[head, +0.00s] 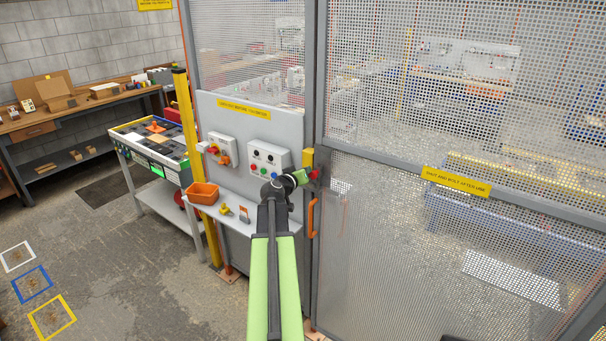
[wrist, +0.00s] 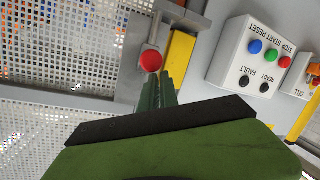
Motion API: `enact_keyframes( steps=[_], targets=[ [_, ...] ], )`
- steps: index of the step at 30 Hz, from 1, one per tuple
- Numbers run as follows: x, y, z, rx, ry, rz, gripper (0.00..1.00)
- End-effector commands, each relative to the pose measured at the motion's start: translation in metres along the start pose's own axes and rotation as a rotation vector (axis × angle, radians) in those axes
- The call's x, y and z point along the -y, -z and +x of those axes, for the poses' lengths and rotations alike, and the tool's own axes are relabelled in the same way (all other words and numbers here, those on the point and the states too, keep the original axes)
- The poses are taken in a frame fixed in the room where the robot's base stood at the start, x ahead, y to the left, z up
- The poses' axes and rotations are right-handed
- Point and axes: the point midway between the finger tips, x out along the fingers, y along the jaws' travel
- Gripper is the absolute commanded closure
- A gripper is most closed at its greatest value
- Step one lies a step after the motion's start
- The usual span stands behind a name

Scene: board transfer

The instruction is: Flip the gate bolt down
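The gate bolt's red knob (head: 314,174) is beside the gate post, just above the orange gate handle (head: 312,217). In the wrist view the red knob (wrist: 151,61) sits on a grey metal stem in front of a grey bracket (wrist: 128,75). My gripper (head: 302,177) is close to the knob, on its left in the head view. In the wrist view my gripper's dark green fingers (wrist: 160,88) lie together, tips just beside the knob, with nothing seen between them. I cannot tell whether they touch the knob.
A yellow block (wrist: 180,60) is next to the bolt. A grey panel left of the post carries a control box (head: 267,160) with buttons and a switch box (head: 221,150). A shelf below holds an orange bin (head: 202,194). Mesh gate (head: 430,250) fills the right.

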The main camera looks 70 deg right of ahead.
Motion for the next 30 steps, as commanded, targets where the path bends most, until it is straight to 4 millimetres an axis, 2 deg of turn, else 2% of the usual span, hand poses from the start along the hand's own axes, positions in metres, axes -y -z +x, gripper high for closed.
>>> enact_keyframes(
  steps=[8, 14, 15, 17, 24, 30],
  targets=[
    [-0.002, 0.006, -0.002, 0.002, 0.000, 0.002, 1.00],
    [-0.006, 0.045, -0.013, -0.001, 0.004, 0.002, 1.00],
    [-0.006, 0.049, -0.019, -0.001, 0.004, 0.002, 1.00],
    [-0.006, 0.039, -0.037, 0.000, 0.003, 0.002, 1.00],
    [-0.006, 0.038, -0.090, 0.000, 0.002, 0.002, 1.00],
    [-0.004, 0.038, -0.110, 0.000, 0.001, 0.002, 1.00]
  ],
)
